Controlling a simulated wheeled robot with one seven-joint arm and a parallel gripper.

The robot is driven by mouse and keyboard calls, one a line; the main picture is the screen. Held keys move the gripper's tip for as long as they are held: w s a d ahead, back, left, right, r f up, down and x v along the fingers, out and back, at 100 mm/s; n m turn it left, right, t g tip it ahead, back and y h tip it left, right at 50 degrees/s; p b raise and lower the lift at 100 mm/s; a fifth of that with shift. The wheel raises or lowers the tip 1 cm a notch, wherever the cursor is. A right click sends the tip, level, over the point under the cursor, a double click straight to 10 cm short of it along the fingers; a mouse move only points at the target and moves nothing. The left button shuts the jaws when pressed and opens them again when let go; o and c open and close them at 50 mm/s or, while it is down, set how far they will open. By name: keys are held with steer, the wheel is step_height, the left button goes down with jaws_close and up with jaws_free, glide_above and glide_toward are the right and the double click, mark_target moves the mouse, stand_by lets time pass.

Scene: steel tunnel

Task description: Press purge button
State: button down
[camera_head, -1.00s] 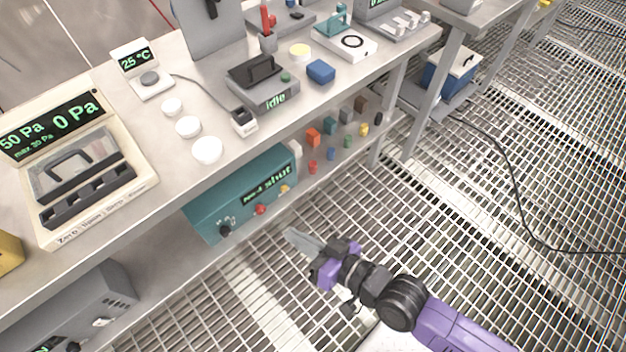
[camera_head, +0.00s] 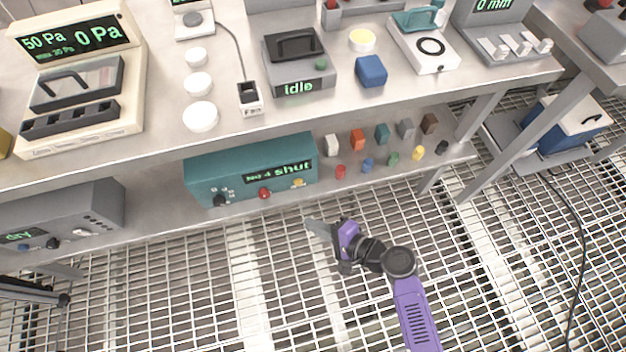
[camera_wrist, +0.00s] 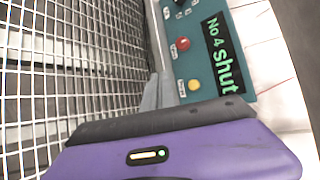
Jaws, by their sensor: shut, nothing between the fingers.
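A teal box (camera_head: 245,165) on the lower shelf has a display reading "No 4 shut". Its front has a black knob (camera_head: 221,200), a red button (camera_head: 264,193) and a yellow button (camera_head: 298,183). In the wrist view, the red button (camera_wrist: 183,44) and yellow button (camera_wrist: 194,85) show beside the display (camera_wrist: 222,50). I cannot read any purge label. My gripper (camera_head: 312,226) is shut and empty, in front of and below the box's right end. In the wrist view its fingers (camera_wrist: 158,90) appear just left of the yellow button; I cannot tell the gap.
The shelf right of the box holds several small coloured blocks (camera_head: 357,140) and pegs. A grey box (camera_head: 62,220) reading "dry" sits to its left. The upper bench (camera_head: 150,140) overhangs the shelf. Grated floor (camera_head: 180,300) in front is open.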

mark_target(298, 182)
stand_by(0.3)
steer(key=shift+w+a+b, duration=0.4)
steer(key=shift+w+b, duration=0.05)
steer(key=shift+w, duration=0.95)
steer(key=shift+w+a+b, duration=0.4)
steer(key=shift+w+b, duration=0.05)
steer(key=shift+w, duration=0.95)
steer(key=shift+w+a+b, duration=0.4)
steer(key=shift+w+b, duration=0.05)
steer(key=shift+w, duration=0.95)
steer(key=shift+w, duration=0.1)
steer(key=shift+w+a, duration=0.1)
steer(key=shift+w, duration=0.2)
steer(key=shift+w+a+b, duration=0.1)
steer(key=shift+w+b, duration=0.2)
steer(key=shift+w, duration=0.1)
steer(key=shift+s, duration=0.1)
steer(key=shift+s+d+p, duration=0.2)
steer(key=shift+s+p, duration=0.15)
steer(key=shift+s, duration=0.35)
